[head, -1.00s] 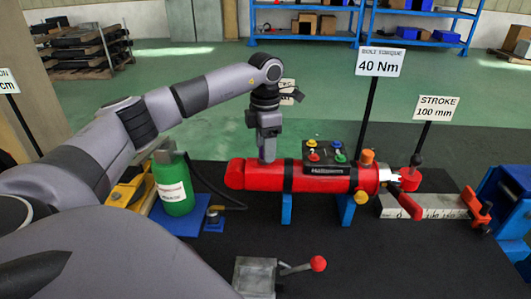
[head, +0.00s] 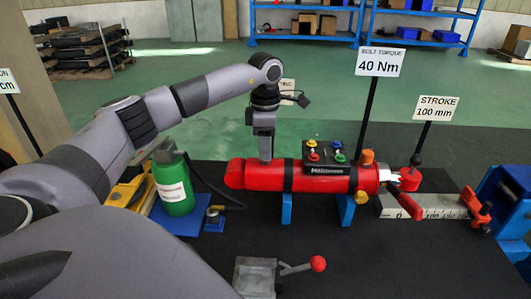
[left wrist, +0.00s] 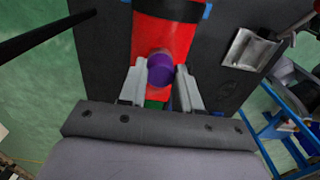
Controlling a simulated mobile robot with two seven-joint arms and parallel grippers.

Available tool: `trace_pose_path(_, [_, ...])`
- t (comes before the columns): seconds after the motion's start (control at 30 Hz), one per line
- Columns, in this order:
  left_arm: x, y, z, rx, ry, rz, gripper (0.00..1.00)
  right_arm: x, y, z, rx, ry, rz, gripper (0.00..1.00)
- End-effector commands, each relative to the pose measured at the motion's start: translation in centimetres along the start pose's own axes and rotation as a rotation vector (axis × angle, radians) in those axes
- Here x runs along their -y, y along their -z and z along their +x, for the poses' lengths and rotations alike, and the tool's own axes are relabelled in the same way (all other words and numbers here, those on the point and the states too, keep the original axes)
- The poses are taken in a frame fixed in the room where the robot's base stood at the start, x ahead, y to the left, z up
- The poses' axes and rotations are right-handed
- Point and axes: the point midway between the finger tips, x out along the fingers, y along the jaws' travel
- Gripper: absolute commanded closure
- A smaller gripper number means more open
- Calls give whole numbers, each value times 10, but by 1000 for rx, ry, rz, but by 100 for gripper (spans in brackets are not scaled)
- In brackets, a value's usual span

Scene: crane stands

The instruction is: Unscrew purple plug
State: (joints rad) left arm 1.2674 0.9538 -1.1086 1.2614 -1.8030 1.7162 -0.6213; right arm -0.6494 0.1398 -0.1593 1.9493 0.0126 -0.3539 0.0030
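The purple plug (left wrist: 161,69) is on the red cylinder (left wrist: 160,28) in the left wrist view. It lies between the two fingers of my left gripper (left wrist: 160,82), with a small gap seen on each side. The left gripper is open. In the head view the left gripper (head: 266,154) points down at the left part of the red cylinder (head: 262,174), and hides the plug. The cylinder lies level on blue supports. My right gripper is in neither view.
A black box with coloured knobs (head: 326,156) sits on the cylinder, right of the gripper. A green bottle (head: 174,182) stands to the left. A red-knobbed lever (head: 318,263) is in front. Signs on posts, one reading 40 Nm (head: 380,62), stand behind.

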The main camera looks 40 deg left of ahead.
Motion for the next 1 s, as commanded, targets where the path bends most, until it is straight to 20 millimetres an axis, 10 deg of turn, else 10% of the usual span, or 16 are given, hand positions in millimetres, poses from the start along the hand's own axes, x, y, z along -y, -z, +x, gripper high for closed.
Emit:
trace_pose_path(0.63, [0,0,-3,1,-1,-12,100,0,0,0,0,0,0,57])
trace_pose_path(1.0, [-1,0,-4,1,-2,-372,100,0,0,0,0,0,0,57])
